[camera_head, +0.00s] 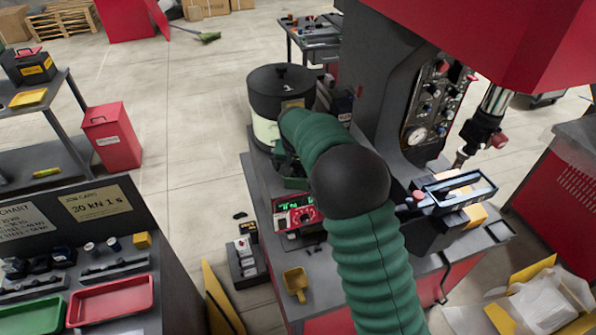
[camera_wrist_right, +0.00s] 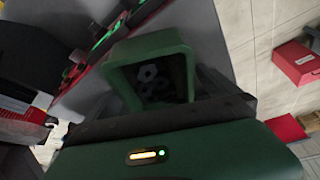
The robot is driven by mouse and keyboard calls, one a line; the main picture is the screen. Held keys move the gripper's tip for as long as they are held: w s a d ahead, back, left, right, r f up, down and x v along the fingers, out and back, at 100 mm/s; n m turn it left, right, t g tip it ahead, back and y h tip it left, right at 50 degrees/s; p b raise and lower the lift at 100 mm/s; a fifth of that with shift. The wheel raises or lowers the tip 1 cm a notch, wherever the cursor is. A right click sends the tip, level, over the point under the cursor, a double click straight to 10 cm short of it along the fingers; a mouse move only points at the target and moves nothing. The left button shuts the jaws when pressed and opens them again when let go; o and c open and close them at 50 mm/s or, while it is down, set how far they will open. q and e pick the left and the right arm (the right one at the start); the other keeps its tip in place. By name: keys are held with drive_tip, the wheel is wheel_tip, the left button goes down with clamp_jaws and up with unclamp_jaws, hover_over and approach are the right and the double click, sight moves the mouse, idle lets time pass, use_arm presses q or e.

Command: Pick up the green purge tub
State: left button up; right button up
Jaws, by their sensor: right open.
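The green purge tub (camera_wrist_right: 118,71) is a square, open-topped green box with several grey nuts inside, in the upper middle of the right wrist view. In the head view a small part of it (camera_head: 296,183) seems to show below my right gripper (camera_head: 284,158), beside the bowl feeder (camera_head: 281,92). My green right arm hides much of that area. My right gripper is open, and its dark jaw parts (camera_wrist_right: 165,118) lie close to the tub's near side. I cannot tell whether they touch it. My left gripper is not in view.
A red-faced controller with a green display (camera_head: 297,214) stands on the machine table just in front of the feeder. A yellow scoop (camera_head: 296,283) lies near the table's front. The grey and red press (camera_head: 400,80) rises close on the right.

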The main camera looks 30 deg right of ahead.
drive_tip(key=shift+d, duration=0.1)
drive_tip(key=shift+s+d+f, duration=0.1)
drive_tip(key=shift+d+f, duration=0.1)
drive_tip(key=shift+d, duration=0.05)
drive_tip(key=shift+c, duration=1.2)
drive_tip(key=shift+a, duration=0.2)
drive_tip(key=c, duration=1.2)
drive_tip(key=shift+d, duration=0.1)
drive_tip(key=shift+c, duration=1.3)
